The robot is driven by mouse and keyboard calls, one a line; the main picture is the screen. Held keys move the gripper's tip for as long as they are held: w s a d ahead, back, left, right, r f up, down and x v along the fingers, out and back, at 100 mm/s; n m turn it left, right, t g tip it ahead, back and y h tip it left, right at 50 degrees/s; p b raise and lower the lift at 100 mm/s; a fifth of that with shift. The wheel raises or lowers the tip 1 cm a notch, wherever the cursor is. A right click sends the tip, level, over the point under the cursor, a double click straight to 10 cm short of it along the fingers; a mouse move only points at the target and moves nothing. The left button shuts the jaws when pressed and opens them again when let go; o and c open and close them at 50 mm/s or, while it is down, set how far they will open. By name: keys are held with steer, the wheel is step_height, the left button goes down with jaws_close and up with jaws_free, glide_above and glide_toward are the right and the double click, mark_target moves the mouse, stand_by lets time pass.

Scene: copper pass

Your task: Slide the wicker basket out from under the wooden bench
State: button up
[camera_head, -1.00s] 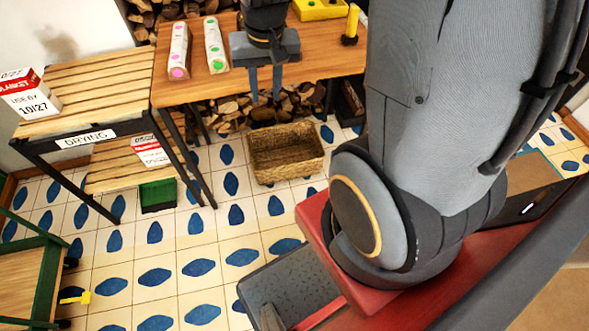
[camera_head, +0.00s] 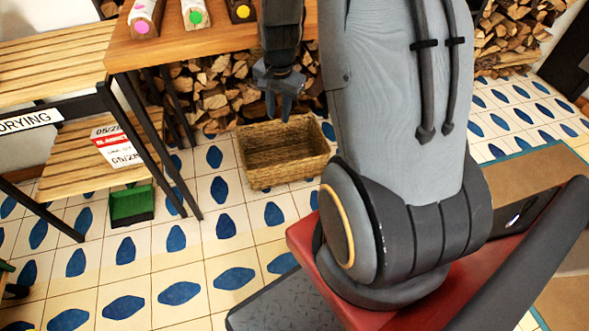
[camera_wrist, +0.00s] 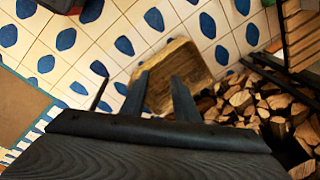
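The wicker basket (camera_head: 290,177) stands upright on the tiled floor by the front of the wooden bench (camera_head: 220,32); it looks empty. It also shows in the wrist view (camera_wrist: 178,62), beyond my fingers. My gripper (camera_head: 279,112) is open, its fingers pointing down at the basket's far rim in the head view. In the wrist view my gripper (camera_wrist: 160,76) has its two fingers apart with nothing between them, overlapping the basket's near edge. I cannot tell whether the fingers touch the rim.
Firewood (camera_head: 215,92) is stacked behind the basket. A slatted rack (camera_head: 60,62) with a drying sign stands left, a green bin (camera_head: 131,205) by its lower shelf. Wrapped items with coloured dots (camera_head: 195,14) lie on the bench. The tiled floor in front of the basket is clear.

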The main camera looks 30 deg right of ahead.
mark_target(298, 161)
steer(key=w+d+f+m+b, duration=0.2)
steer(key=f+b, duration=0.5)
steer(key=f, duration=0.5)
steer(key=w+d+f+m+b, duration=0.3)
steer(key=d+f+b, duration=0.2)
steer(key=f, duration=0.8)
steer(key=w+d+f+m+b, duration=0.3)
steer(key=d+f+b, duration=0.1)
steer(key=f+b, duration=0.7)
step_height(298, 161, down, 2)
steer(key=shift+d+f+m, duration=0.1)
steer(key=shift+f+m, duration=0.05)
steer(key=shift+m, duration=0.15)
steer(key=shift+w+f+g+b, duration=0.1)
steer(key=shift+f+g+b, duration=0.1)
steer(key=shift+g+b, duration=0.1)
steer(key=shift+d+f, duration=0.45)
steer(key=shift+d, duration=0.15)
steer(key=shift+w+d+f+b, duration=0.1)
steer(key=shift+f+b, duration=1.05)
steer(key=shift+f, duration=0.8)
steer(key=shift+w+d+f+b, duration=0.1)
steer(key=shift+f+b, duration=1.05)
steer(key=shift+f, duration=0.8)
jaws_close()
